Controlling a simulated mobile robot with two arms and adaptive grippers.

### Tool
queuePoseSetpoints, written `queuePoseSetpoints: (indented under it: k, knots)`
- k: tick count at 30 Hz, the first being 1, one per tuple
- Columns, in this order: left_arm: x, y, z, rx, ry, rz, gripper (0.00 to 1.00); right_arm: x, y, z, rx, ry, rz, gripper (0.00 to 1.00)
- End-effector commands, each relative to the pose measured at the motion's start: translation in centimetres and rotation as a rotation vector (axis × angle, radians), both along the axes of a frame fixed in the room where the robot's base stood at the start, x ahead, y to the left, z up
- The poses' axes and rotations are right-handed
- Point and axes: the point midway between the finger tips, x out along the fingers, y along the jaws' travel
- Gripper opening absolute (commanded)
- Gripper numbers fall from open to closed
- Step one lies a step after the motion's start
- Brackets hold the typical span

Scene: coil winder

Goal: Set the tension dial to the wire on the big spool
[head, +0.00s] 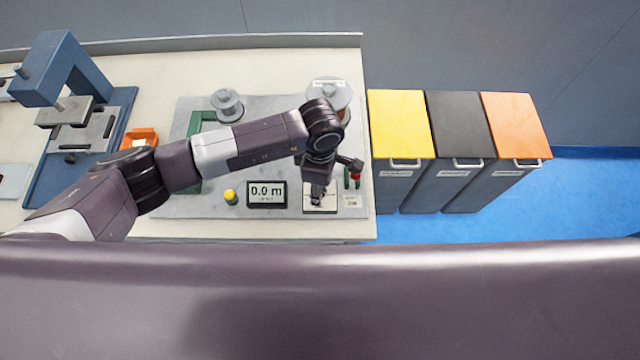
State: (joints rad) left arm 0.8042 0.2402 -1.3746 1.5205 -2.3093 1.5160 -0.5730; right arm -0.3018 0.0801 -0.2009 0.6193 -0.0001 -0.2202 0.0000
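The big spool (343,97) stands at the back right of the winder's grey base plate, with a white label on it too small to read. My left forearm hides part of the spool. My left gripper (317,200) points down over a small pale panel (329,208) at the front right of the plate. The gripper covers most of this panel, and I cannot make out a tension dial or its setting. Whether the fingers are open, shut or touching anything is too small to tell. My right gripper is out of view.
A display (267,194) reads 0.0 m, with a yellow button (230,197) to its left. A red-tipped part (355,176) is close right of my gripper. A smaller spool (227,103), orange box (138,139) and blue press (62,70) stand left. Yellow, black and orange-lidded bins (398,120) stand right.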

Motion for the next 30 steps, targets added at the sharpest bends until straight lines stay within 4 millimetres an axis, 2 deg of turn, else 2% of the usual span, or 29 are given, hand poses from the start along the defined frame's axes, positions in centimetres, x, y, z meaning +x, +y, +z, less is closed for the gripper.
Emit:
queuePoseSetpoints:
  k: [3, 14, 23, 30]
  knots:
    - [0.0, 0.0, 0.0, 0.0, 0.0, 0.0, 0.4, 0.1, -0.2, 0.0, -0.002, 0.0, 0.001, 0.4]
    - [0.0, 0.0, 0.0, -0.001, 0.0, 0.001, 0.01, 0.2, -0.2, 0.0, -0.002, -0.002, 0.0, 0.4]
    - [0.0, 0.0, 0.0, -0.001, -0.001, 0.035, 0.0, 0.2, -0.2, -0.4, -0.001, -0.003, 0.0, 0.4]
    - [0.1, 0.0, -0.2, -0.001, -0.003, 0.17, 0.0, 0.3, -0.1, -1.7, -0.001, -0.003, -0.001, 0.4]
